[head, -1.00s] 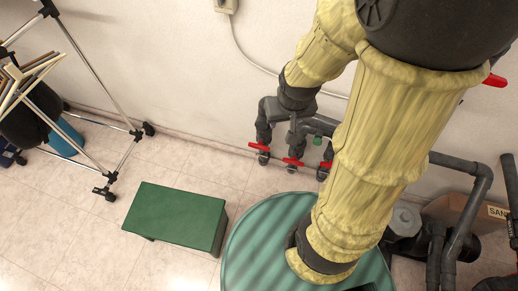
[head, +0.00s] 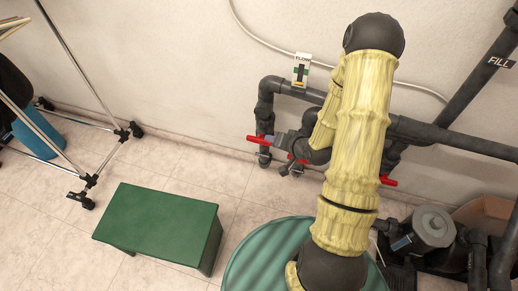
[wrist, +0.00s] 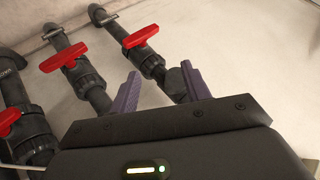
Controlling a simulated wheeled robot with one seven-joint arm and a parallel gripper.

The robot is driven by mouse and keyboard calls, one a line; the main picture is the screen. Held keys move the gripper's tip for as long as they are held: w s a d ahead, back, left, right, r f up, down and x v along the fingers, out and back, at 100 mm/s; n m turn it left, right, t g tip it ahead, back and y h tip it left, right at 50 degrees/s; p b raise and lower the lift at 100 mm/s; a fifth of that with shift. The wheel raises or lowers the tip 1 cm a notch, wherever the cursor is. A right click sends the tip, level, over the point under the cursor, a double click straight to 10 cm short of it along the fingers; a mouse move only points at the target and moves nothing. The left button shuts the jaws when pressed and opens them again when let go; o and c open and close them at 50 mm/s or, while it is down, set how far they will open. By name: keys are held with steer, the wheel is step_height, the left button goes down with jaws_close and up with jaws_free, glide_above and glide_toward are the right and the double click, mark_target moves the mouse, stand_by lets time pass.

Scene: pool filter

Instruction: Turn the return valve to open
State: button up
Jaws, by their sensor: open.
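Several pipes with red valve handles show in the wrist view: a right handle (wrist: 140,34), a middle handle (wrist: 63,56) and a left handle (wrist: 9,121) cut by the picture edge. The right and middle handles lie crosswise to their pipes. I cannot read which valve is the return valve. My gripper (wrist: 161,86) is open, its two purple fingers apart, with no handle between them. The right valve's pipe lies beyond the fingers. In the head view, a red handle (head: 259,139) shows left of my gripper, and another (head: 388,181) right of my arm; my arm hides part of the valves.
A green stool (head: 157,220) stands on the floor at left, beside the round green tank (head: 262,258). A flow gauge (head: 301,70) sits on the pipe by the wall. A grey pump (head: 430,228) is at right. A metal rack (head: 110,150) stands far left.

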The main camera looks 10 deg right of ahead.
mark_target(262, 143)
step_height(262, 143, down, 17)
steer(key=s+d+m+t+b, duration=0.1)
steer(key=m+t+b, duration=0.7)
steer(key=b, duration=0.6)
steer(key=shift+s+d+m+y, duration=0.25)
steer(key=shift+s+m+y, duration=0.1)
steer(key=shift+m, duration=0.75)
steer(key=shift+w, duration=0.1)
steer(key=b+x, duration=0.5)
steer(key=x, duration=1.1)
steer(key=shift+w+a, duration=0.1)
steer(key=shift+w, duration=0.55)
